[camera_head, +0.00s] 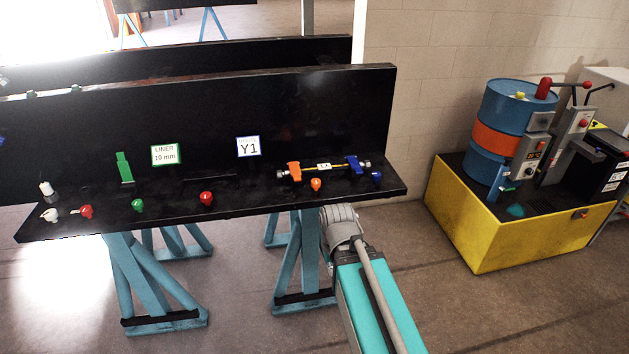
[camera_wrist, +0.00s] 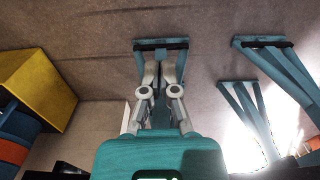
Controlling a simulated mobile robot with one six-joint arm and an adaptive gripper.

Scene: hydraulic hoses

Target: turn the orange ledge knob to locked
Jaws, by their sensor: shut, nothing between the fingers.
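The orange ledge knob (camera_head: 316,184) sits on the front edge of the black ledge (camera_head: 240,200), right of centre in the head view. It stands below a hose piece with orange and blue end clamps. The knob's setting is too small to read. My arm reaches up from the lower right, and its grey wrist joint is just below and right of the knob. My gripper (camera_wrist: 160,72) shows in the wrist view, shut and empty, over floor and blue trestle legs. In the head view its fingers are hidden. The knob does not show in the wrist view.
Other ledge knobs are blue (camera_head: 376,177), red (camera_head: 206,198), green (camera_head: 138,205) and red (camera_head: 86,211). The clamped hose (camera_head: 335,167) lies close behind the orange knob. A yellow platform (camera_head: 480,230) with a blue drum (camera_head: 515,115) stands at right. Floor in front is clear.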

